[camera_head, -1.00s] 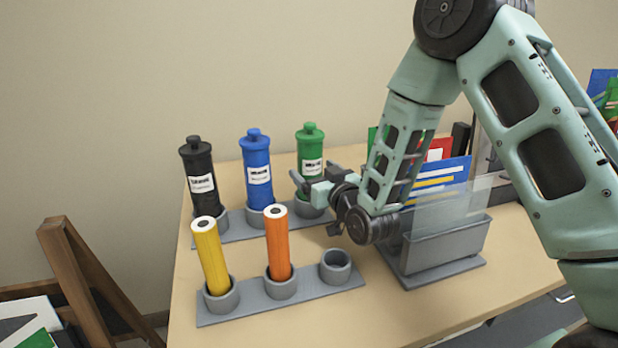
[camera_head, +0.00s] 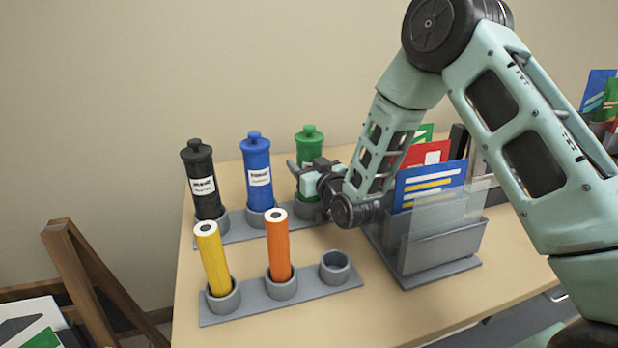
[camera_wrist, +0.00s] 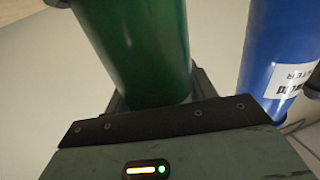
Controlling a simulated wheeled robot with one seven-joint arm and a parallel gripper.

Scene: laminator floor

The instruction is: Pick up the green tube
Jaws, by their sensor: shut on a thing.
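The green tube (camera_head: 309,148) stands upright at the right end of the back rack, its knobbed cap showing above my gripper. My gripper (camera_head: 305,174) is at the tube's middle, reaching in from the right, and is shut on it. The gripper and wrist hide part of the tube's body and most of its holder. In the wrist view the green tube (camera_wrist: 140,50) fills the space right in front of the gripper's dark edge. I cannot tell whether the tube's base has left its holder.
A blue tube (camera_head: 257,170) stands close left of the green one, and a black tube (camera_head: 203,180) beyond it. A yellow tube (camera_head: 213,260) and an orange tube (camera_head: 278,245) stand in the front rack beside an empty holder (camera_head: 335,267). A grey file holder (camera_head: 440,247) stands right.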

